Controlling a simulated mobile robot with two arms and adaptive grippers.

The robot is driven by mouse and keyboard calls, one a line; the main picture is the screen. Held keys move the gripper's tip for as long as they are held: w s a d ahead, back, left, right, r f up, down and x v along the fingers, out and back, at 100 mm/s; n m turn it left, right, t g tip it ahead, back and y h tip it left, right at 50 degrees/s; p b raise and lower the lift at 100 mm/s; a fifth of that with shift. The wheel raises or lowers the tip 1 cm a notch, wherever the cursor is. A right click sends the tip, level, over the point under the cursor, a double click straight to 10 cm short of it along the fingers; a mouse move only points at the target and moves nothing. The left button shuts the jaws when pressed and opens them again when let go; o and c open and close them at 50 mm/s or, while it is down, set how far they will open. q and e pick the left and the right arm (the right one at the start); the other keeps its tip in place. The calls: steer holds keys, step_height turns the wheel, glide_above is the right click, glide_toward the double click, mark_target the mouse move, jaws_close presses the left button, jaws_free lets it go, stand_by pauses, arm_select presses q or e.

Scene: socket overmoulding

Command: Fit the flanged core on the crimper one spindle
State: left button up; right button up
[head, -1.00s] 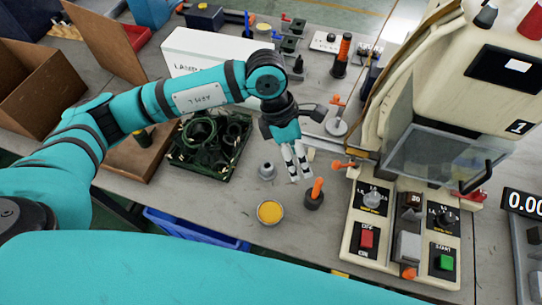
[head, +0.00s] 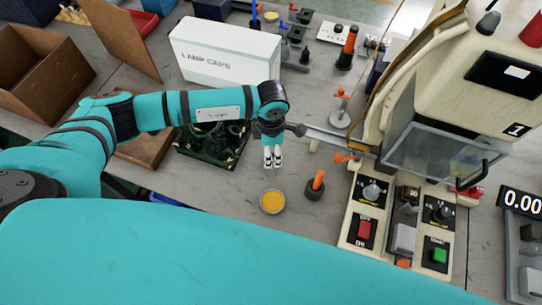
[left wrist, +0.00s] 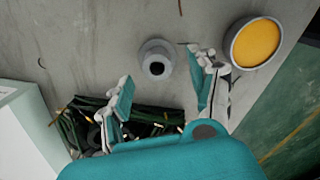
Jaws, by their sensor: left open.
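The flanged core is a small grey round piece with a dark central hole (left wrist: 157,62), standing on the bench in the left wrist view. My left gripper (head: 272,163) is open and empty, pointing down over the bench; it hides the core in the head view. In the left wrist view its two fingers (left wrist: 168,92) are spread apart, with the core visible between and beyond their tips, not gripped. Crimper one (head: 470,100) is the cream machine marked 1 at the right. I cannot clearly tell its spindle. My right gripper is not in view.
A tin of yellow material (head: 272,201) and a dark piece with an orange handle (head: 316,186) stand close by. A dark green tray of rings (head: 205,150) lies left of the gripper. A white lamp caps box (head: 225,60) stands behind. Bare bench lies in front of the tray.

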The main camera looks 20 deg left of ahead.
arm_select(q)
steer(key=shift+f, duration=0.4)
step_height(320, 180, down, 4)
steer(key=shift+w+a+f+p, duration=0.1)
steer(key=shift+w+f+p, duration=0.1)
steer(key=shift+p, duration=0.65)
steer(key=shift+c, duration=0.2)
steer(key=c, duration=1)
